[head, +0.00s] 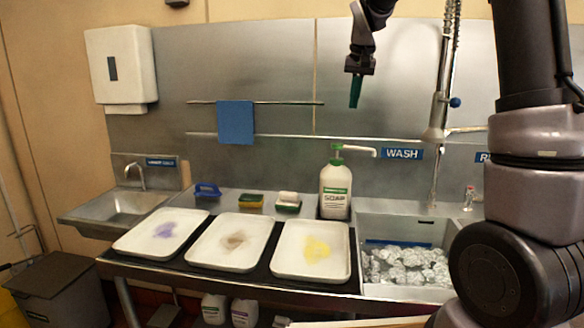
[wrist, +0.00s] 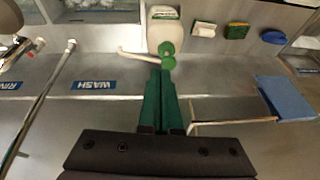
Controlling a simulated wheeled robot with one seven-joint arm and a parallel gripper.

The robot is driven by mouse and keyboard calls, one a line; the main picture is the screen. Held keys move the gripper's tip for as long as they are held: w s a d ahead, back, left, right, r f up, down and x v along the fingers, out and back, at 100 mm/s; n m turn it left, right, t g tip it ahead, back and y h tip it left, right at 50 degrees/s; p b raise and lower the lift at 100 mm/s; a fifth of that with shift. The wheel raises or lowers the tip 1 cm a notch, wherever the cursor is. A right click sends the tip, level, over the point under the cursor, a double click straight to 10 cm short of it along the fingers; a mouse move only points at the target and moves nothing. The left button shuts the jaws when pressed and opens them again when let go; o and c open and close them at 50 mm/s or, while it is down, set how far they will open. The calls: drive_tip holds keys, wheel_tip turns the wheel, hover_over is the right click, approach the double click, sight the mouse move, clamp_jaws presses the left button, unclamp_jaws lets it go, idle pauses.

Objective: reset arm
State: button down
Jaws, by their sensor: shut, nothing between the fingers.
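My gripper (head: 355,92) has green fingers and hangs in the air before the steel back wall, above and to the right of the soap bottle. In the wrist view the gripper (wrist: 161,88) is shut, its two green fingers side by side with nothing between them. My dark arm fills the right side of the head view and hides part of the sink and the wall behind it.
Three stained white trays (head: 230,262) lie on a dark mat. The soap bottle (head: 335,190), sponges (head: 250,201) and a blue item (head: 207,190) stand behind them. A sink (head: 385,290) holds crumpled foil-like material. A faucet pipe (head: 444,80) rises close right of my gripper.

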drive_tip(key=s+d+r+y, duration=0.1)
drive_tip(key=s+r, duration=0.1)
drive_tip(key=s, duration=0.4)
drive_tip(key=s+d+r, duration=0.2)
drive_tip(key=s, duration=0.3)
drive_tip(key=s+f+t, duration=0.1)
drive_tip(key=s+f, duration=0.1)
drive_tip(key=s, duration=0.8)
drive_tip(key=s+f+m+t, duration=0.1)
drive_tip(key=s+f+t, duration=0.1)
drive_tip(key=s, duration=0.8)
drive_tip(key=shift+s+d+f+m+y, duration=0.3)
drive_tip(key=shift+d+f+y, duration=0.1)
drive_tip(key=shift+f, duration=0.15)
